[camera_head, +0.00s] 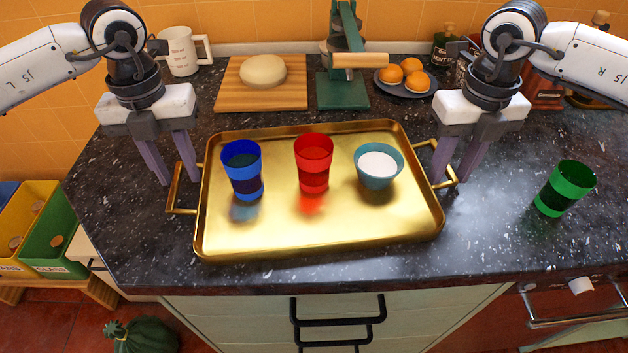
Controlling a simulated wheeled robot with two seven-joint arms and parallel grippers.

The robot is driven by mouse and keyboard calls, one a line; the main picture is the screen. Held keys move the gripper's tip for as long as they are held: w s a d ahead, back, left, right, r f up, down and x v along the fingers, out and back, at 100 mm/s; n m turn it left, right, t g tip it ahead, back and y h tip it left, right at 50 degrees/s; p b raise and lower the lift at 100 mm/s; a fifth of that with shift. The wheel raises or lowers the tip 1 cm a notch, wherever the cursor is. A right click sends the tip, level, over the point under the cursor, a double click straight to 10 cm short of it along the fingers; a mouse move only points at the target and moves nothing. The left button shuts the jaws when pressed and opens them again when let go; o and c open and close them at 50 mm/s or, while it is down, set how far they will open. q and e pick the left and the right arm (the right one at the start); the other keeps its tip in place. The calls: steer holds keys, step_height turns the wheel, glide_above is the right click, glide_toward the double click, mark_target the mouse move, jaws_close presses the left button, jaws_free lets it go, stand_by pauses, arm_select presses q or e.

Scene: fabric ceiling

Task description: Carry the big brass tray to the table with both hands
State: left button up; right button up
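The big brass tray (320,236) lies flat on the dark speckled counter (500,240), with a handle at each short end. On it stand a blue glass (243,165), a red glass (314,160) and a teal bowl (377,170) with white contents. My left gripper (180,181) is open at the left handle (173,193), its fingers pointing down on either side of the bar. My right gripper (454,181) is open at the right handle (435,148), fingers also pointing down around it. I cannot tell whether the fingers touch the handles. No separate table shows.
A green glass (565,188) stands right of the tray. Behind it are a mug (182,52), a board (240,93) with dough (263,71), a green press (343,88) and a plate of oranges (404,78).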

arm_select(q)
steer(key=shift+f, duration=0.45)
arm_select(e)
steer(key=shift+f, duration=0.4)
arm_select(q)
jaws_close()
arm_select(e)
jaws_close()
arm_select(q)
steer(key=shift+r, duration=0.15)
arm_select(e)
steer(key=shift+r, duration=0.15)
stand_by(0.3)
